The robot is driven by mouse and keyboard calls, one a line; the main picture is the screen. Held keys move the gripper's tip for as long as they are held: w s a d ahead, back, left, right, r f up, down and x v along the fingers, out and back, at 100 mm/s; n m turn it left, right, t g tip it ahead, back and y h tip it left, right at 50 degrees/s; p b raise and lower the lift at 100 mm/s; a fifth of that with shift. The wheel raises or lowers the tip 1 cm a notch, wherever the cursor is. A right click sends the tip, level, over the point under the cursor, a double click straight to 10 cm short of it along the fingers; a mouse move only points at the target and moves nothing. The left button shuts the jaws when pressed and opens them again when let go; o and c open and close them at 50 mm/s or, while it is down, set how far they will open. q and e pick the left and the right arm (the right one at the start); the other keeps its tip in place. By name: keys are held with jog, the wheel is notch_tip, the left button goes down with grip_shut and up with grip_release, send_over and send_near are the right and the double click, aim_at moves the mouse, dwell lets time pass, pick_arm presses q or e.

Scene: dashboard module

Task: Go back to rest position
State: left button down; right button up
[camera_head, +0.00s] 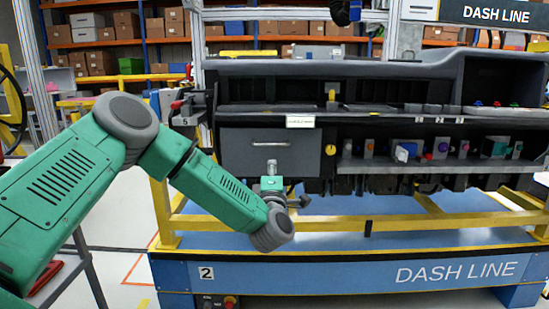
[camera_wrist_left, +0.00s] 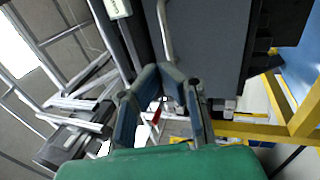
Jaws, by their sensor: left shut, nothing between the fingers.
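My left arm reaches in from the left in the head view. My left gripper (camera_head: 272,164) is in front of the lower part of a dark grey drawer (camera_head: 235,153), below its thin pale handle (camera_head: 270,143). In the left wrist view the two fingers of this gripper (camera_wrist_left: 160,72) come together at the tips, with nothing held between them. The handle (camera_wrist_left: 165,30) and the drawer front (camera_wrist_left: 212,50) lie beyond the tips; I cannot tell whether they touch. My right gripper is in neither view.
The dashboard module (camera_head: 345,69) has a shelf of coloured knobs and switches (camera_head: 429,152) at right. A yellow rail (camera_head: 340,223) and blue base (camera_head: 330,276) stand below it. Shelves with boxes (camera_head: 130,25) are behind. Open floor shows left of the base.

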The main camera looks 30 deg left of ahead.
pick_arm(q)
jog(key=s+d+f+m+g+h+p, duration=0.3)
jog(key=s+d+f+m+h, duration=0.3)
jog(key=s+d+f+m, duration=0.4)
jog(key=s+d+f+m+g+h+p, duration=0.3)
jog(key=s+d+f+m+h, duration=0.35)
jog(key=f, duration=0.55)
jog(key=s+a+f+m+g+p, duration=0.1)
jog(key=s+g, duration=0.3)
jog(key=s, duration=0.5)
jog(key=s+a+f+m+g+p, duration=0.1)
jog(key=s+a+f+m+g, duration=0.1)
jog(key=s, duration=0.8)
jog(key=s+a+f+m+g+y+p, duration=0.1)
jog(key=s+m+g, duration=0.4)
jog(key=s, duration=0.5)
notch_tip(320, 180, down, 2)
jog(key=shift+a+f+g+p, duration=0.1)
jog(key=shift+a+g+p, duration=0.25)
jog(key=shift+g+p, duration=0.1)
jog(key=shift+s+m, duration=0.1)
jog(key=shift+m, duration=0.15)
